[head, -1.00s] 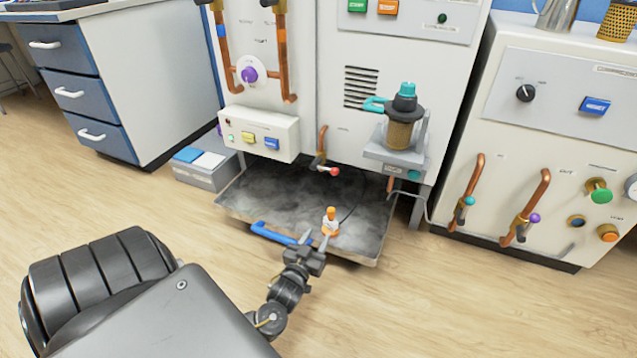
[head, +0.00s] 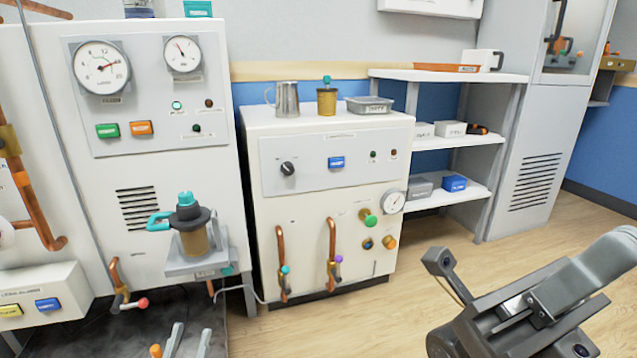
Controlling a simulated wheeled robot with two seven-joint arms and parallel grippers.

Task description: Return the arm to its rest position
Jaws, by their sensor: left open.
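In the head view, my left gripper (head: 188,341) shows at the bottom edge, left of centre. Its two grey fingertips point up with a clear gap between them, and nothing shows in the gap. A small orange-topped piece (head: 155,351) is just left of the fingers; its lower part is cut off by the frame, and I cannot tell whether they touch. The rest of my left arm is out of view. My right gripper (head: 585,280) is large and close at the lower right, partly cut off; its opening cannot be made out.
The left machine's shelf (head: 197,262) holds a brown vessel with a teal handle (head: 192,235). A red-tipped copper tap (head: 128,302) is below. The low dark tray (head: 255,340) lies under it. A cabinet (head: 325,225) with copper pipes stands behind. Open floor (head: 385,310) lies right of the tray.

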